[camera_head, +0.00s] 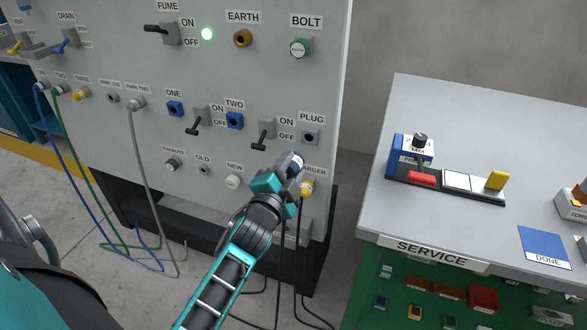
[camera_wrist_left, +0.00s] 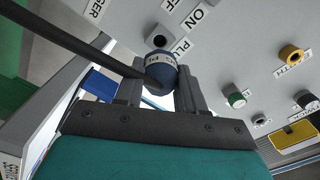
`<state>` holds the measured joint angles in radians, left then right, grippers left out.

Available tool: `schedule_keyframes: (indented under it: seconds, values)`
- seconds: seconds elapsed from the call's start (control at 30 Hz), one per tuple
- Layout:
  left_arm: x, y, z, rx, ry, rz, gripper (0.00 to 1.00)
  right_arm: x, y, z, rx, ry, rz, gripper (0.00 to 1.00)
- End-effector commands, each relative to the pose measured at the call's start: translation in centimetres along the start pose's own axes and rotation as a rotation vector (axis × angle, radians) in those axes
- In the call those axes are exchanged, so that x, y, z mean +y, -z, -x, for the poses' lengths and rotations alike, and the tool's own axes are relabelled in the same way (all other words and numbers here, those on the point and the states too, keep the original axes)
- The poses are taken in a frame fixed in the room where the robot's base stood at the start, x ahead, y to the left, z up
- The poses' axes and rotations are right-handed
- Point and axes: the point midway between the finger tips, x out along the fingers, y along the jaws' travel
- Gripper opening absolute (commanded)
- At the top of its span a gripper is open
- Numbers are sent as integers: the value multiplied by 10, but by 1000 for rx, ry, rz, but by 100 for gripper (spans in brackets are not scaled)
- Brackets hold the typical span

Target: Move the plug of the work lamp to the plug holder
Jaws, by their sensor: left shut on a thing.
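My left gripper (camera_head: 291,168) is shut on a blue plug (camera_head: 298,160) at the lower right of the panel. In the left wrist view the plug (camera_wrist_left: 160,70) sits between the two fingers, with a black cable running off to the upper left. The plug holder (camera_head: 309,138), a grey square with a dark hole under the PLUG label, is just above the plug. In the left wrist view the holder (camera_wrist_left: 159,39) shows just beyond the plug, which looks apart from it. The lamp itself is not identifiable. My right gripper is not in view.
A yellow plug (camera_head: 306,188) sits at the CHARGER label, close below the gripper. The switch (camera_head: 264,134) marked ON and OFF is left of the holder. Dark cables (camera_head: 299,235) hang below. The service bench (camera_head: 470,220) stands to the right, across a gap.

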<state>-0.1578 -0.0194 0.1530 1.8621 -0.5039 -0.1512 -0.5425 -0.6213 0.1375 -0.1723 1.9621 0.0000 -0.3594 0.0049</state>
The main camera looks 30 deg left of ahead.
Motion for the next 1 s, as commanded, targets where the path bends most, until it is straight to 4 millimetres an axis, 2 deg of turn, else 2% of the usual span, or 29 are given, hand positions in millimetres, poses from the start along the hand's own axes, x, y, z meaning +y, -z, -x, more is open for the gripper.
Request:
schedule_keyframes:
  seconds: [0.17, 0.7, 1.0]
  values:
    - [-2, 2, 1, 0, -1, 3, 2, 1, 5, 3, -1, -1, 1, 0]
    - [1, 1, -46, 2, 0, 2, 2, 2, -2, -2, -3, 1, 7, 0]
    - [0, 1, -57, 2, 0, 2, 2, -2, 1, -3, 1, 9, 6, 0]
